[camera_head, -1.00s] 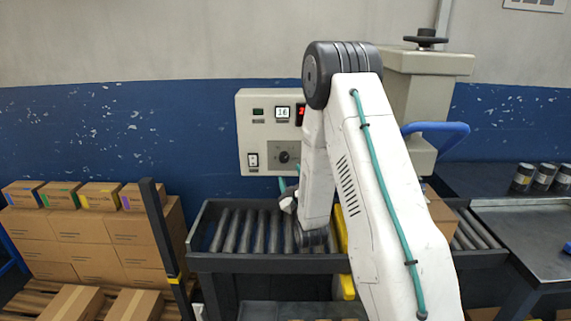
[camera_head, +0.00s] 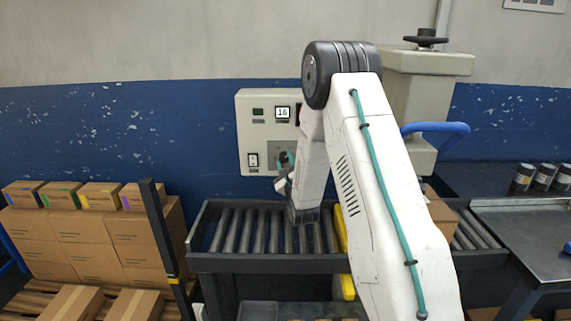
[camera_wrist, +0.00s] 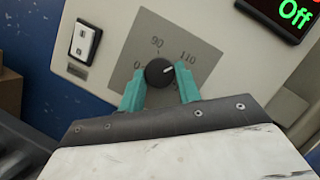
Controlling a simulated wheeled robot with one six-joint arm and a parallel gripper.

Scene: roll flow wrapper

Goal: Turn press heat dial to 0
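The press heat dial (camera_wrist: 157,73) is a round black knob on a grey plate (camera_wrist: 197,58) in the wrist view. Its white pointer mark points to the upper right, towards the printed 110. The labels 90 and 0 show above and to the left; other markings are partly hidden by the fingers. My gripper (camera_wrist: 160,70) has two teal fingers, one on each side of the knob, spread apart. A small gap shows by the right finger; I cannot tell whether the left one touches. In the head view my gripper (camera_head: 284,164) is in front of the dial and covers it.
The pale control box (camera_head: 247,127) carries a rocker switch (camera_wrist: 84,42) left of the dial and a dark display (camera_wrist: 286,12) reading "Off" in green, above right. A roller conveyor (camera_head: 245,263) lies below. Stacked cartons (camera_head: 80,235) stand at the left.

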